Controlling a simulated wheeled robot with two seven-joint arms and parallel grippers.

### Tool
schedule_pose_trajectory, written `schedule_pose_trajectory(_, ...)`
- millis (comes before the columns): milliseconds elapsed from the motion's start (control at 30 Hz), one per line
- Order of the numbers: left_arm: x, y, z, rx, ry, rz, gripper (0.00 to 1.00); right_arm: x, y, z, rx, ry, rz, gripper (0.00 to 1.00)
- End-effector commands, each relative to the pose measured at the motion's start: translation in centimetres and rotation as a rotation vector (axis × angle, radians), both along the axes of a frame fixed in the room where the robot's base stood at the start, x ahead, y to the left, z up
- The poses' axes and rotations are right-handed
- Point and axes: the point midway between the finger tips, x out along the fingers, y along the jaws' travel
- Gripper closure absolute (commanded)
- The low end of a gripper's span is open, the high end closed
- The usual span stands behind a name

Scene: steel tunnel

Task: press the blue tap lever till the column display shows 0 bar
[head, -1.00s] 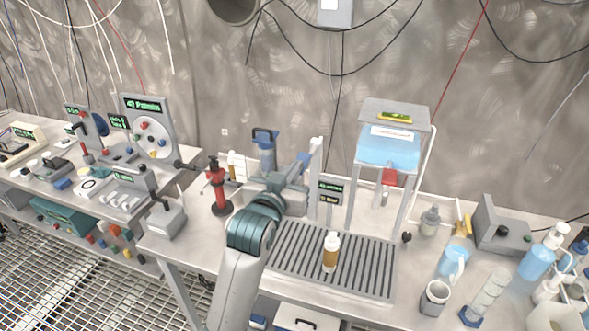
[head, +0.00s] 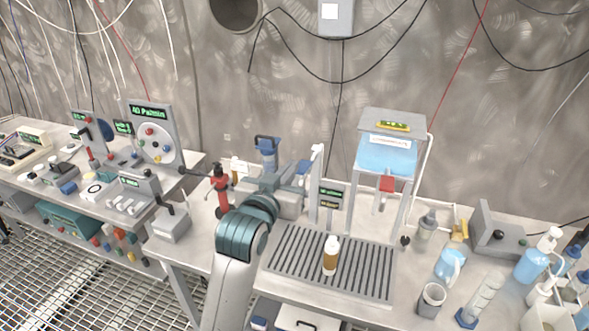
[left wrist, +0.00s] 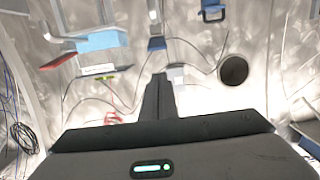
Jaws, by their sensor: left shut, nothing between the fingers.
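The tap column (head: 316,187) stands at the back of the slatted drain tray, with small green displays (head: 331,192) on a panel beside it; their figures are too small to read. The blue lever (head: 303,168) sticks out at the column's left side. It also shows in the left wrist view (left wrist: 157,43), which is upside down, just beyond my fingertips. My left gripper (head: 300,185) is close to the lever in the head view; in the left wrist view its fingers (left wrist: 161,80) are shut and empty. I cannot tell whether they touch the lever. My right gripper is not in view.
A brown bottle with a white cap (head: 331,257) stands on the drain tray (head: 290,250). A blue water tank (head: 388,157) with a red tap stands to the right. A red stand (head: 221,190) and a blue canister (head: 267,152) are left of and behind my gripper.

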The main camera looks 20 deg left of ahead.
Motion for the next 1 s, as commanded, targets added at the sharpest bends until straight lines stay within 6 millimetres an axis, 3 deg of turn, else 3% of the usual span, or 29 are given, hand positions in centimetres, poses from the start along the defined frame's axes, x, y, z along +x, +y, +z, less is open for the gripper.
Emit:
schedule_pose_trajectory(200,-3.3,0.1,0.7,0.0,-0.001,0.0,1.0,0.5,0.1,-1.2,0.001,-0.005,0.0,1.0)
schedule_pose_trajectory(400,-4.9,0.2,1.2,0.0,0.0,0.0,1.0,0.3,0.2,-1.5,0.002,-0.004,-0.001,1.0)
schedule_pose_trajectory(1000,-5.1,0.2,1.3,0.0,0.0,0.0,1.0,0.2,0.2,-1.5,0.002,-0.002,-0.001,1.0)
